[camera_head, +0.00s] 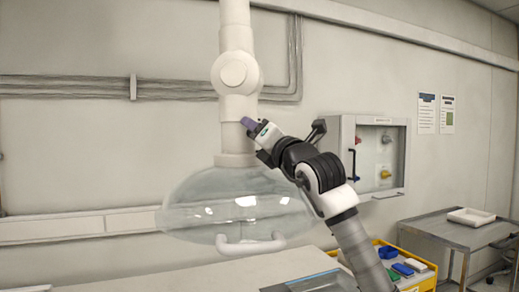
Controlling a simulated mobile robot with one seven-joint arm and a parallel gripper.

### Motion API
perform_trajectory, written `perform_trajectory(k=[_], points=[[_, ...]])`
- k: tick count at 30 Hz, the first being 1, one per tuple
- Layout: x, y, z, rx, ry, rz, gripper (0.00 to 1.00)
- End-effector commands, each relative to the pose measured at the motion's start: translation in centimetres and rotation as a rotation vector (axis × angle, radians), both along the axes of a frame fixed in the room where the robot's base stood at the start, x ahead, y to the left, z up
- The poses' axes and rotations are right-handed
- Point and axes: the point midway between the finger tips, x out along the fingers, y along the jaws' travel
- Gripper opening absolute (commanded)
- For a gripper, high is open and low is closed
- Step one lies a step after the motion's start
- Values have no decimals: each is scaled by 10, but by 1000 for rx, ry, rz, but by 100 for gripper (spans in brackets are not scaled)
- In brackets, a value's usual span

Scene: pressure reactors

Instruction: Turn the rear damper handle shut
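A white extraction duct (235,40) comes down from above, with a round joint (235,72) and a clear dome hood (225,205) below. My gripper (257,130) is right at this piece, reaching up from the lower right. The fingers are small and partly hidden, so I cannot tell whether they touch or grip it. Which damper is the rear one is not marked.
A wall cabinet (343,135) with a clear front and coloured knobs is behind my arm. The clear hood hangs just below my gripper, with a white handle (250,246). A yellow bin (425,279) and a grey table (440,231) with a white tray (471,216) are at right.

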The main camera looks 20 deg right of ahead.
Motion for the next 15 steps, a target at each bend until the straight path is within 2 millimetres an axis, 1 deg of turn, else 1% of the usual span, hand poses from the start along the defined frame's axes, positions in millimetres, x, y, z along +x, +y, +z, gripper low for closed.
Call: perform_trajectory(k=[1,9,15], points=[[0,1,-5,33,13,1,35],[0,1,-3,183,79,2,35],[0,0,-2,242,106,2,35]])
